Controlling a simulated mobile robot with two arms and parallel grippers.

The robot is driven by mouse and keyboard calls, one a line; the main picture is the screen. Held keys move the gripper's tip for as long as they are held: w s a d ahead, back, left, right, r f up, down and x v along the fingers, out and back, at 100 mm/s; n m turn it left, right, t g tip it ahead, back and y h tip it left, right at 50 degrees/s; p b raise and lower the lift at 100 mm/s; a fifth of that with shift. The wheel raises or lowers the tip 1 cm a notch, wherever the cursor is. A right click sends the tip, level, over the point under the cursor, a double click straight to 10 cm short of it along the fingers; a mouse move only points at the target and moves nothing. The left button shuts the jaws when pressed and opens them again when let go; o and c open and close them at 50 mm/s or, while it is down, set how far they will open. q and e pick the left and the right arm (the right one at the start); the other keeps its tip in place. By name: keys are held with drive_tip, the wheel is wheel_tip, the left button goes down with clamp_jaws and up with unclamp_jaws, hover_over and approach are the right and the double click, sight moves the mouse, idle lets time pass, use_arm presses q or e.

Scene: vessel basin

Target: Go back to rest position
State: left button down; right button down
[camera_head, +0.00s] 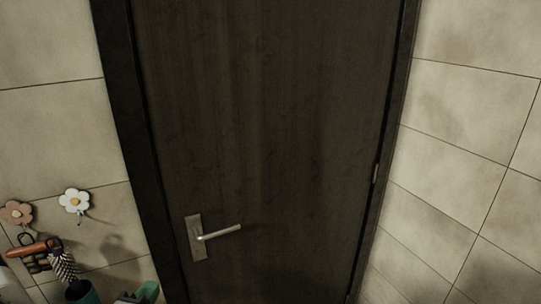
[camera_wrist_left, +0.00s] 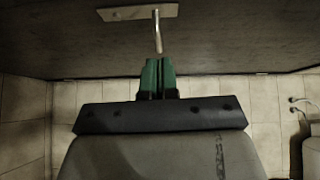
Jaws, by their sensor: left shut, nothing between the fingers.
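My left gripper (camera_head: 140,294) shows only as a small green part at the bottom edge of the head view, left of the door. In the left wrist view its two green fingers (camera_wrist_left: 157,76) are together with nothing between them. The dark door (camera_head: 270,130) is closed. Its metal handle (camera_head: 218,232) is on the door's left side, and it also shows in the left wrist view (camera_wrist_left: 157,32) beyond the fingertips. The gripper appears apart from the handle. My right gripper is in neither view.
Tiled walls flank the door on the left (camera_head: 50,130) and right (camera_head: 470,150). On the left wall are a white flower hook (camera_head: 74,201) and a pinkish flower hook (camera_head: 16,213). Below them is a brush (camera_head: 65,267) in a dark green holder (camera_head: 82,294).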

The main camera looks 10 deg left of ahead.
use_arm(q)
drive_tip(key=s+d+f+n+g, duration=0.4)
drive_tip(key=s+d+n+g, duration=0.3)
drive_tip(key=s, duration=0.4)
drive_tip(key=s+d+f+n+g, duration=0.45)
drive_tip(key=s+n+g, duration=0.25)
drive_tip(key=s+n, duration=0.3)
wheel_tip(320, 180, down, 28)
drive_tip(key=s+d+m+g+b, duration=0.1)
drive_tip(key=s+g+b, duration=0.1)
drive_tip(key=s+a+f+b, duration=0.2)
drive_tip(key=s+a+f, duration=0.1)
drive_tip(key=s+f, duration=1.3)
wheel_tip(320, 180, down, 2)
drive_tip(key=shift+f+m+g, duration=0.15)
drive_tip(key=shift+m+g, duration=0.15)
drive_tip(key=shift+g, duration=0.1)
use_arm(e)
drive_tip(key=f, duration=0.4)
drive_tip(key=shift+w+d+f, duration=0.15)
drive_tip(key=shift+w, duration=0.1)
